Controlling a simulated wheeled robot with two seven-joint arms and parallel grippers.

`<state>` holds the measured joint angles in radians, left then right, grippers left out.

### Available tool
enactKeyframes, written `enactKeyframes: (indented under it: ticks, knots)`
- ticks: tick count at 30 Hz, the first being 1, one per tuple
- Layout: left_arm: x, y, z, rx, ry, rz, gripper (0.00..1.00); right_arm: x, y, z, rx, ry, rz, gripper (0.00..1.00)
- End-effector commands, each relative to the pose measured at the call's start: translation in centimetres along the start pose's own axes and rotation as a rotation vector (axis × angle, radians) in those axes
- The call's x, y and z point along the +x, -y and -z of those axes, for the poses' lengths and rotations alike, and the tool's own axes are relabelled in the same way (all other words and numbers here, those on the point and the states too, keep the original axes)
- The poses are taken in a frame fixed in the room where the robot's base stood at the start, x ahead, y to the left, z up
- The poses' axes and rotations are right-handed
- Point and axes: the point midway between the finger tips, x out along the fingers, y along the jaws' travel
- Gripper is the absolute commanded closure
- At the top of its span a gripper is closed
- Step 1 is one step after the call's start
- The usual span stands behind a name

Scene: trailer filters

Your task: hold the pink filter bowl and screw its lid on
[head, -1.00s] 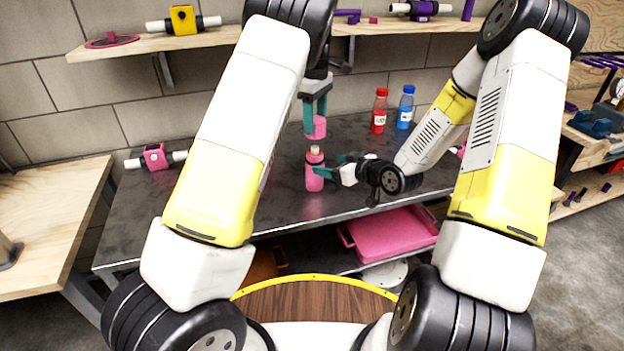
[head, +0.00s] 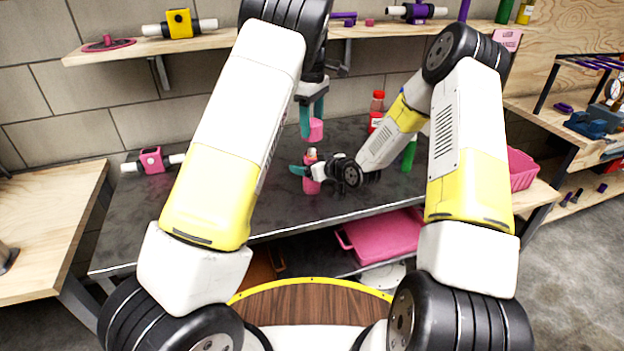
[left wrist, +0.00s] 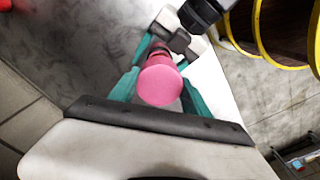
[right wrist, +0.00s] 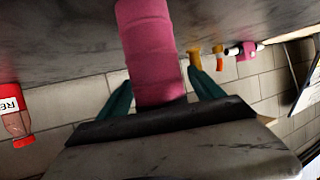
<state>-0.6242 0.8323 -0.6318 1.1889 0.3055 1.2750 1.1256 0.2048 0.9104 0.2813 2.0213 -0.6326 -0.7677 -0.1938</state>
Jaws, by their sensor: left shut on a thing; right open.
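The pink filter bowl (head: 312,186) stands upright on the dark table; in the right wrist view the bowl (right wrist: 152,50) shows as a ridged pink cylinder. My right gripper (head: 300,171) is low at the bowl with its fingers open on either side of it; they also show in the right wrist view (right wrist: 165,92). My left gripper (head: 313,118) points down, shut on the round pink lid (head: 315,131), and holds it just above the bowl. In the left wrist view the lid (left wrist: 160,82) sits between the teal fingers and hides most of the bowl.
A pink valve piece (head: 152,160) lies at the table's left. A red bottle (head: 376,110) and a green bottle (head: 409,155) stand behind my right arm. A pink bin (head: 522,170) is at the right. A pink tray (head: 385,236) sits below. The table's front left is clear.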

Motion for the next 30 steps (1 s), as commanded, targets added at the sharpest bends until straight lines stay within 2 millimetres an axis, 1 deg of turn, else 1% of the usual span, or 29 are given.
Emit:
enactKeyframes:
  ticks: [3, 12, 14, 15, 17, 21, 24, 28, 30]
  knots:
    - [-0.01, 0.00, 0.00, 0.000, 0.000, 0.000, 0.83, 0.59, -0.01, 0.02, 0.000, -0.001, 0.000, 0.24]
    - [-0.01, 0.00, 0.00, 0.000, 0.000, 0.000, 0.83, 0.69, -0.02, 0.02, 0.001, 0.000, -0.001, 0.24]
    - [-0.01, 0.00, 0.00, 0.000, 0.000, 0.000, 0.83, 0.68, -0.02, 0.02, 0.001, 0.000, -0.001, 0.36]
    - [-0.01, 0.00, 0.00, 0.000, 0.000, 0.000, 0.83, 0.68, -0.02, 0.02, 0.001, 0.000, -0.001, 0.44]
    - [-0.01, 0.00, 0.00, 0.000, 0.000, 0.000, 0.83, 0.67, -0.03, 0.02, 0.001, 0.000, -0.001, 0.55]
    - [-0.01, 0.00, 0.00, 0.000, 0.000, 0.000, 0.83, 0.67, -0.03, 0.02, 0.001, 0.000, -0.001, 0.83]
    - [-0.01, 0.00, 0.00, 0.000, 0.000, 0.000, 0.83, 0.67, -0.03, 0.02, 0.001, 0.000, -0.001, 1.00]
    - [0.01, 0.00, 0.00, 0.000, 0.000, 0.000, 0.83, 0.66, -0.03, 0.01, 0.001, 0.000, -0.001, 1.00]
    - [0.36, 0.02, -0.01, 0.000, 0.000, 0.002, 0.83, 0.66, -0.03, 0.01, 0.001, 0.000, -0.001, 1.00]
